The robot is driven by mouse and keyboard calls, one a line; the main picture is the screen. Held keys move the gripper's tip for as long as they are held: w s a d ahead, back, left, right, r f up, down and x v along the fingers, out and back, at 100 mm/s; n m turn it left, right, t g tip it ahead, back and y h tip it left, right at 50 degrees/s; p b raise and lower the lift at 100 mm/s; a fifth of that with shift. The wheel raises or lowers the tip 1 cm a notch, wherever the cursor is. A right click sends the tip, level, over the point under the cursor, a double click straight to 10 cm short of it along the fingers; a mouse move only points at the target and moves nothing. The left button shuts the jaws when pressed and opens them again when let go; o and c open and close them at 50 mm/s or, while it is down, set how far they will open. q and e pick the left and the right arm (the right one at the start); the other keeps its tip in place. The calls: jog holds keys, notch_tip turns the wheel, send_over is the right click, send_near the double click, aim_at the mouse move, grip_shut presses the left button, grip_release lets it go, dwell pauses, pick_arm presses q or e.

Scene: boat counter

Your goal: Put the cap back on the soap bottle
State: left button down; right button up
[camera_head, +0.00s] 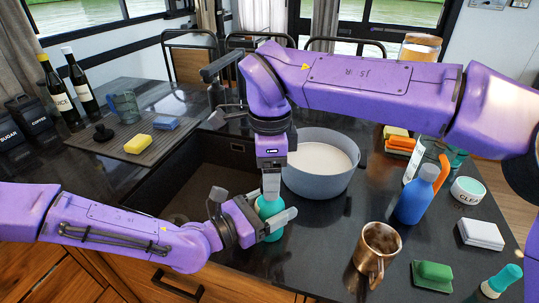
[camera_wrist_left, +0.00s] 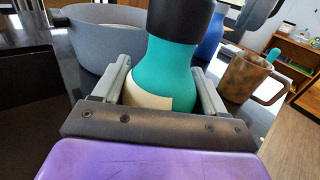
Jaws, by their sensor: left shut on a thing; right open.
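The teal soap bottle (camera_head: 269,207) with a cream label stands upright at the counter's front, by the sink. My left gripper (camera_head: 276,222) is shut around its body. The bottle also shows between the left fingers in the left wrist view (camera_wrist_left: 172,72). A black cap (camera_wrist_left: 182,18) shows over the bottle's neck there, in line with it; its upper end is cut off. My right gripper (camera_head: 271,185) points down right over the bottle and is open. It hides the bottle's top in the head view, so how the cap sits is unclear.
A grey-blue bowl (camera_head: 318,185) stands just behind the bottle. To the right are a copper mug (camera_head: 372,250), a blue bottle (camera_head: 414,201), a green sponge (camera_head: 432,271) and a white box (camera_head: 480,234). The sink is left of the bottle. A small black knobbed object (camera_head: 103,133) lies on the drainboard.

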jog(key=shift+f, duration=0.7)
